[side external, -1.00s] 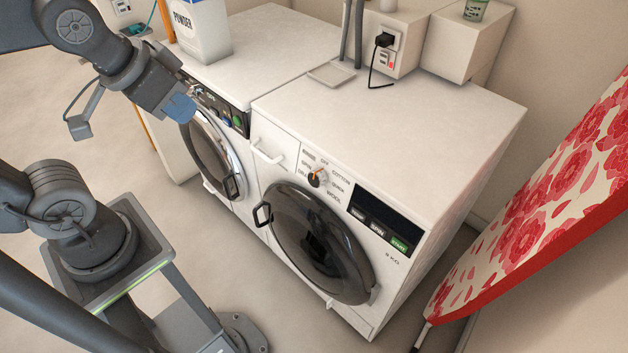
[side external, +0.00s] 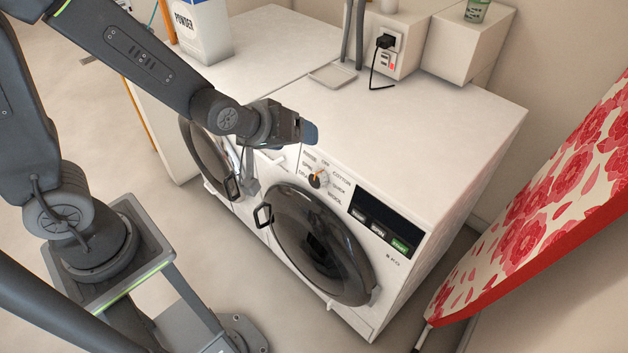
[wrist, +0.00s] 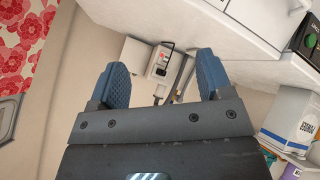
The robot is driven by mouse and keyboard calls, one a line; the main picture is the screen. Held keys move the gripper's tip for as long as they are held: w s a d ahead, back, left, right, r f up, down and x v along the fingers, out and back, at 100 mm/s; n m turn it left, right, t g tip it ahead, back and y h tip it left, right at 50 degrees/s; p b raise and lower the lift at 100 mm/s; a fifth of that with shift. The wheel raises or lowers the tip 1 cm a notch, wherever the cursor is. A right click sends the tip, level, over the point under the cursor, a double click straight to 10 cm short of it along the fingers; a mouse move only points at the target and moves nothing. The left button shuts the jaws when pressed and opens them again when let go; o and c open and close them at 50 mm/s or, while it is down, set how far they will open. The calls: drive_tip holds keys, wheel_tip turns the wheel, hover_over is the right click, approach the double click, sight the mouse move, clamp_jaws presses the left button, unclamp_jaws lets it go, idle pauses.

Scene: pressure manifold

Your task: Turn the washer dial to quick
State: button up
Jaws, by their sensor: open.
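The washer (side external: 430,125) is the white front-loading machine on the right in the side view. Its dial (side external: 318,179) is a round knob with an orange pointer, on the front panel above the dark door. Labels including off, cotton, quick and wool surround it; quick is at its right. The pointer's exact direction is too small to tell. My gripper (side external: 308,132) is above and slightly left of the dial, apart from it, near the washer's top front edge. In the wrist view my gripper (wrist: 163,82) has its blue fingers spread and empty. The dial is not visible there.
A second machine (side external: 262,45) stands left, with a powder box (side external: 201,28) on it. Pipes, a small tray (side external: 332,75) and a plugged socket (side external: 387,42) are behind. A floral ironing board (side external: 540,195) leans at right. The washer's top is mostly clear.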

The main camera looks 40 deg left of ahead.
wheel_tip(320, 180, down, 11)
drive_tip(key=w+n+t+y, duration=0.1)
drive_tip(key=n+t+y, duration=0.1)
drive_tip(key=n, duration=0.2)
drive_tip(key=n+t, duration=0.1)
drive_tip(key=t, duration=0.3)
approach(314, 181)
drive_tip(key=x, duration=1)
drive_tip(key=c, duration=0.9)
